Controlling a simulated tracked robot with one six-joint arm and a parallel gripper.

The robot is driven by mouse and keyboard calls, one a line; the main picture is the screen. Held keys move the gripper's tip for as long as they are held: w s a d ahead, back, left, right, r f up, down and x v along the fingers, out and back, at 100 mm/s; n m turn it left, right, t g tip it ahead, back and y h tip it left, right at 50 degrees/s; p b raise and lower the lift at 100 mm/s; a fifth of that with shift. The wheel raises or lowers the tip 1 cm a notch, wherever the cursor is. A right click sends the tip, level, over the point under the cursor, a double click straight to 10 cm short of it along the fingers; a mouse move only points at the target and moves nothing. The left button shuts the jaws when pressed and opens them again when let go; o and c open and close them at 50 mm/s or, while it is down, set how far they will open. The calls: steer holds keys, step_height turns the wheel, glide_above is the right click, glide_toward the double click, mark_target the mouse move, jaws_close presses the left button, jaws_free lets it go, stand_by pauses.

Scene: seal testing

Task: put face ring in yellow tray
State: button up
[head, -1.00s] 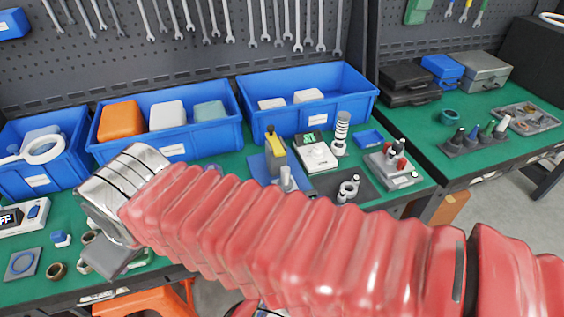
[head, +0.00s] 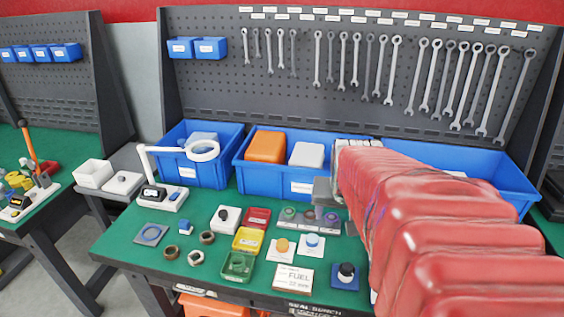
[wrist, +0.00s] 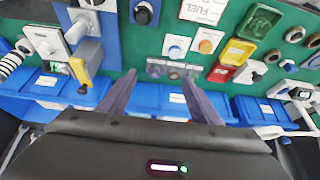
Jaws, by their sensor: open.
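The yellow tray (head: 248,240) sits on the green bench between a red and a green tray. It also shows in the wrist view (wrist: 238,51) and looks empty. Several small rings lie left of the trays, such as a brown ring (head: 171,253); I cannot tell which ring is the face ring. In the wrist view this holder (wrist: 170,76) appears between the fingertips of my gripper (wrist: 159,77). My gripper is open and empty; in the head view my arm partly hides it.
Blue bins (head: 290,178) line the back of the bench. Orange and blue knobs on white plates (head: 281,249), a FUEL card (head: 293,278) and a black knob (head: 346,275) stand in front. A white lamp (head: 163,196) stands at left.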

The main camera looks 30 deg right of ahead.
steer(key=s+d+f+m+g, duration=0.1)
steer(key=s+d+f+m, duration=0.1)
steer(key=s+d, duration=0.4)
steer(key=s+d+f+m+g, duration=0.1)
steer(key=s+d+f+m, duration=0.1)
steer(key=s+d, duration=0.4)
steer(key=shift+s+d+f+m, duration=0.15)
steer(key=shift+s+f+m, duration=0.3)
steer(key=shift+s, duration=0.45)
steer(key=shift+f, duration=0.1)
steer(key=shift+d+x, duration=0.15)
steer(key=shift+x, duration=3.25)
steer(key=shift+d+x, duration=0.15)
steer(key=shift+x, duration=3.25)
steer(key=shift+s, duration=0.1)
steer(key=c, duration=1.2)
steer(key=shift+h, duration=0.3)
steer(key=shift+r, duration=4.95)
